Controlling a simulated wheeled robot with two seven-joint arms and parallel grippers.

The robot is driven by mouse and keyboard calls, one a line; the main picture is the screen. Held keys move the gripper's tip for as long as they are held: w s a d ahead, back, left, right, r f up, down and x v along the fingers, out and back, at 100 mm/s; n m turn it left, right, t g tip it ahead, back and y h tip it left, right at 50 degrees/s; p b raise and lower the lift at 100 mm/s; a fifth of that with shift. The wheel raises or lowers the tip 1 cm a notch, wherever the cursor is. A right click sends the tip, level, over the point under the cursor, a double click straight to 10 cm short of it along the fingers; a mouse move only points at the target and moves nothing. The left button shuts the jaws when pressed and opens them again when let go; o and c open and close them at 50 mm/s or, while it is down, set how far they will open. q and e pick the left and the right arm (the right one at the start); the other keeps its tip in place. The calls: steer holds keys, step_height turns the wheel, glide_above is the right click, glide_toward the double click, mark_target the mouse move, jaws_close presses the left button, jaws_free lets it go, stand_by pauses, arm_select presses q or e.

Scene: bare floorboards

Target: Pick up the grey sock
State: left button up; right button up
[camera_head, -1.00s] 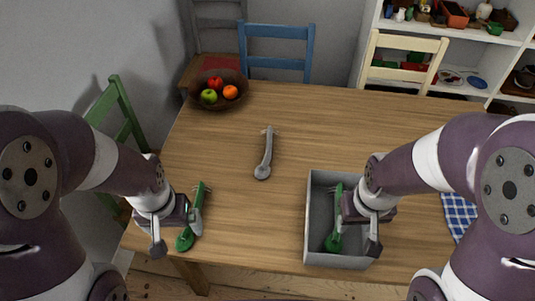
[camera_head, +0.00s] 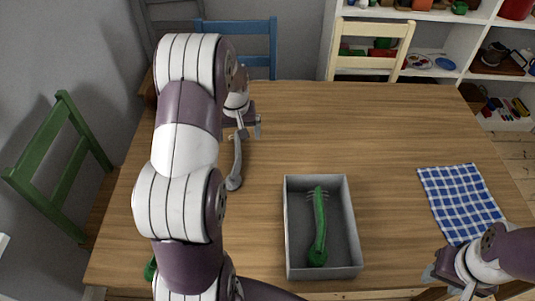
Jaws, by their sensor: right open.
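I see no grey sock in view. A long grey utensil with a rounded end (camera_head: 236,176) lies on the wooden table, left of the middle. My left gripper (camera_head: 248,128) is at its far end; whether the jaws touch it or are parted is unclear. My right gripper (camera_head: 448,282) is open and empty near the front right edge of the table. A green utensil (camera_head: 319,228) lies in the grey box (camera_head: 288,232). A second green utensil (camera_head: 150,268) is mostly hidden behind my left arm.
A blue checked cloth (camera_head: 460,200) lies on the right of the table (camera_head: 350,130). Green (camera_head: 55,155), blue (camera_head: 240,40) and cream (camera_head: 370,45) chairs stand around it. A shelf (camera_head: 450,45) stands behind. The table's back right is clear.

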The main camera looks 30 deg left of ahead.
mark_target(238, 159)
arm_select(q)
steer(key=f, duration=0.4)
steer(key=a+f, duration=0.1)
steer(key=f, duration=0.6)
steer(key=shift+w+a+f, duration=0.2)
steer(key=shift+a+f, duration=0.15)
steer(key=shift+f, duration=0.05)
steer(key=shift+w+f, duration=0.1)
steer(key=shift+f, duration=0.15)
steer(key=c, duration=1.1)
